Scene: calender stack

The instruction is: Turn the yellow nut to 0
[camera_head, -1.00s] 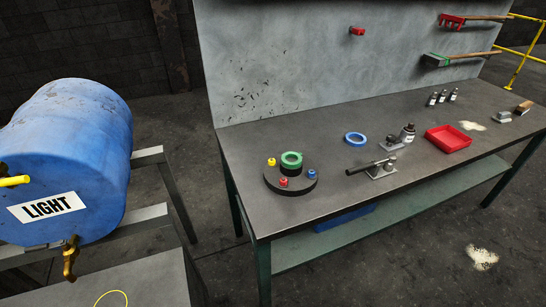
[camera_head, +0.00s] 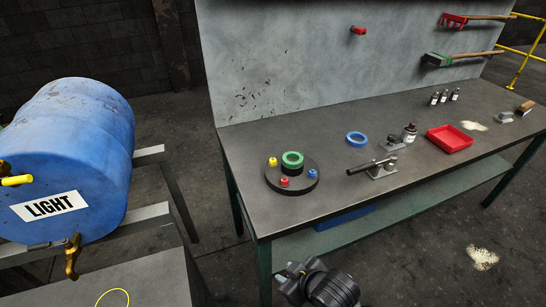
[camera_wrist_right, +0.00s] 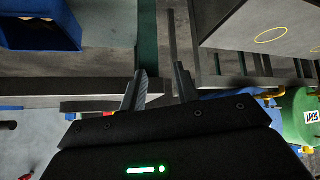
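The yellow nut (camera_head: 272,161) sits at the left of a round dark disc (camera_head: 290,190) on the workbench, with a red nut (camera_head: 284,182) at the front and a blue nut (camera_head: 312,173) at the right. A green ring (camera_head: 292,159) is at the disc's back. Any number marks are too small to read. My right arm shows at the bottom edge in the head view, in front of the bench and well away from the disc. In the right wrist view my right gripper (camera_wrist_right: 159,75) is open, with nothing between its fingers. My left gripper is not in view.
A workbench (camera_head: 400,200) carries a blue tape ring (camera_head: 356,139), a clamp-like tool (camera_head: 380,168), bottles and a red tray (camera_head: 449,139). The bench's front edge lies between my right arm and the disc.

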